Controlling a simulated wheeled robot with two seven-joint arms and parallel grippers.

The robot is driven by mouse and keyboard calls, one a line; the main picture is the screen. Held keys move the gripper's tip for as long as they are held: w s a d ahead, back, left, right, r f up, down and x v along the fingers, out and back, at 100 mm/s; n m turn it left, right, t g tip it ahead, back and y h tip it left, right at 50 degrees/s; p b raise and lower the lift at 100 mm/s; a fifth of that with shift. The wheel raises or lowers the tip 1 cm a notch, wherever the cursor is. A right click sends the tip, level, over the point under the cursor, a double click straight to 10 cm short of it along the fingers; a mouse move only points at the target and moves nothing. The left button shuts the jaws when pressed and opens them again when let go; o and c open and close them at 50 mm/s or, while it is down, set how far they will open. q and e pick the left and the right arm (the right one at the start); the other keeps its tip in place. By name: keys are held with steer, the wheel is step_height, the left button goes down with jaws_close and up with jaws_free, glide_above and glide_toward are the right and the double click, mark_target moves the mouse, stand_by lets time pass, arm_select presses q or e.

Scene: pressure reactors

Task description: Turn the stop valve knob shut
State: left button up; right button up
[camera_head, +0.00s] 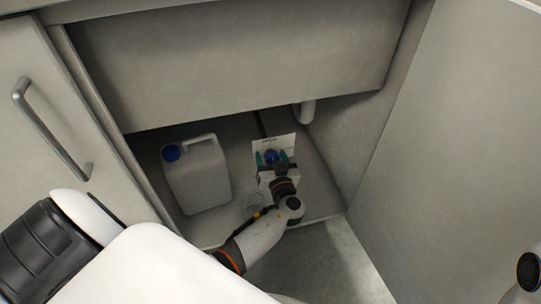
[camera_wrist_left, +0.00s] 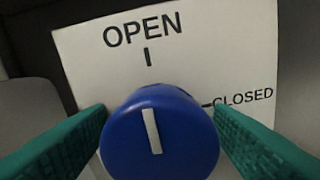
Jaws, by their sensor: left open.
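The stop valve knob (camera_wrist_left: 160,138) is round and blue with a white line on its face. The line points up, tilted slightly left, toward the OPEN mark on the white label plate (camera_wrist_left: 225,55). The CLOSED mark is at the right. In the head view the knob (camera_head: 271,156) and plate (camera_head: 285,143) are low inside the cabinet. My left gripper (camera_wrist_left: 160,125) is open, with one green finger on each side of the knob. The fingers also show in the head view (camera_head: 271,159). I cannot tell whether they touch the knob. The right gripper is not in view.
A white jerrycan (camera_head: 198,178) with a blue cap stands left of the valve on the cabinet floor. A white pipe (camera_head: 306,112) is behind it to the right. The cabinet wall (camera_head: 350,130) bounds the right. A door with a handle (camera_head: 50,130) is at left.

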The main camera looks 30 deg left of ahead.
arm_select(q)
steer(key=c, duration=1)
